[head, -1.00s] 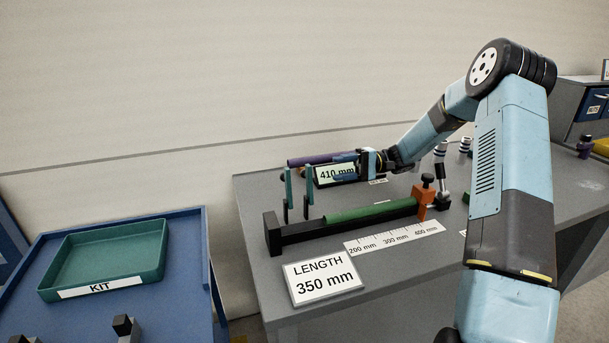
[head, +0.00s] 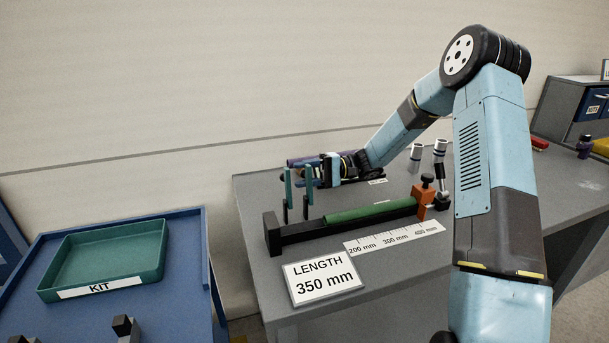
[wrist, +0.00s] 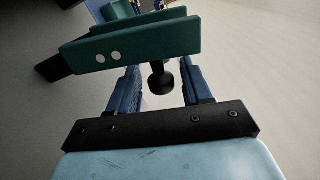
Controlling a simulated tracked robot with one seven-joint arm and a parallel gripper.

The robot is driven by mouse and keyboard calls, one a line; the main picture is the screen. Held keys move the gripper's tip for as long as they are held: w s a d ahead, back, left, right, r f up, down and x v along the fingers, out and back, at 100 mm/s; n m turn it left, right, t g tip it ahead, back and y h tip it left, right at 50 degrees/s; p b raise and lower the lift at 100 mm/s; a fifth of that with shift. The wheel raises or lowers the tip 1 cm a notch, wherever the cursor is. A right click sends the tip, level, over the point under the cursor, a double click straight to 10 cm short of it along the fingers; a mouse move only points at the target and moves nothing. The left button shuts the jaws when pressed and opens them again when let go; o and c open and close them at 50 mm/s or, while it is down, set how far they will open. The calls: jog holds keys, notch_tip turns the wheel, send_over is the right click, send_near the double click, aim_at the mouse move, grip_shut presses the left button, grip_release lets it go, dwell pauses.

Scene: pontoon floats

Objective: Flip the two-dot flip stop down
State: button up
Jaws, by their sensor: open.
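In the wrist view a teal flip stop with two white dots (wrist: 150,42) lies across the picture just beyond my fingertips. In the head view two teal stops stand upright above the dark fixture, a left one (head: 288,186) and a right one (head: 310,184); dots are too small to see there. My gripper (head: 313,175) is level with their upper parts, coming from the right and close to the right stop. In the wrist view its blue fingers (wrist: 158,90) are apart, with a black knob (wrist: 161,78) showing between them. I cannot tell whether they touch the stop.
A green bar (head: 370,211) lies in the fixture (head: 293,232), with an orange block (head: 424,201) at its right end. A scale strip and LENGTH 350 mm sign (head: 323,278) are in front. A teal KIT tray (head: 110,253) stands left.

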jog(key=shift+c, duration=0.2)
grip_shut()
jog(key=shift+d+f, duration=0.1)
